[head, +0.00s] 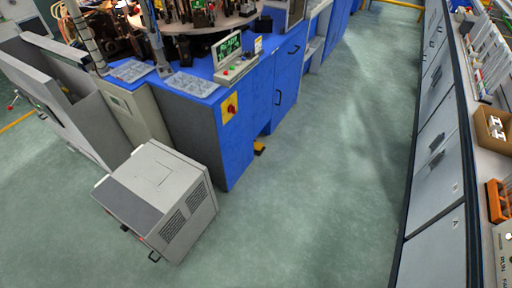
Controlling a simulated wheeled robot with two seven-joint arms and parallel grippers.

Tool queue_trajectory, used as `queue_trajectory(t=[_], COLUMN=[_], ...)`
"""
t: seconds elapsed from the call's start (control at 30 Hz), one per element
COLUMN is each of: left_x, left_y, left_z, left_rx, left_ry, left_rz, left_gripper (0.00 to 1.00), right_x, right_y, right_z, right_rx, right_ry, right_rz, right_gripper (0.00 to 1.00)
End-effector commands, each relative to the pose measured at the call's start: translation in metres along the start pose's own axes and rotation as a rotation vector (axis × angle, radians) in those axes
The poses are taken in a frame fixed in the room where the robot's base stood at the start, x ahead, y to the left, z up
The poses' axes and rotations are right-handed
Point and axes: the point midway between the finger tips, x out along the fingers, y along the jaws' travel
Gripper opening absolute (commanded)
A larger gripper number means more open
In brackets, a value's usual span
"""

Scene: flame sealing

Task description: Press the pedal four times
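A small yellow and dark pedal (259,148) sits on the floor at the foot of the blue machine cabinet (236,150), in the recess below its front. Only part of it shows, and I cannot tell whether it is pressed. Neither of my grippers is in the head view.
A grey box unit (165,190) stands on the floor at the near left, in front of the cabinet. A control panel (232,60) and clear trays (193,84) sit on the cabinet top. Grey cabinets (436,150) line the right side. The green floor (320,190) between is clear.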

Motion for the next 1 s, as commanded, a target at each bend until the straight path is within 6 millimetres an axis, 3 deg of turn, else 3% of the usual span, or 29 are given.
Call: queue_trajectory(t=[0.57, 0.83, 1.0], left_x=[0.0000, -0.0001, -0.0001], left_y=[0.0000, -0.0001, -0.0001], left_z=[0.0002, 0.0001, 0.0000], left_rx=[0.000, 0.000, 0.000], left_ry=[0.000, 0.000, 0.000], left_rz=[0.000, 0.000, 0.000], left_gripper=[0.36, 0.02, 0.00], right_x=[0.0000, 0.0000, 0.0000], right_y=[-0.0002, -0.0003, -0.0004], right_z=[-0.0006, -0.0009, -0.0010], right_rx=[-0.001, -0.001, -0.001], right_ry=[0.001, 0.002, 0.002], right_rz=[0.000, 0.000, -0.001], right_gripper=[0.00, 0.00, 0.00])
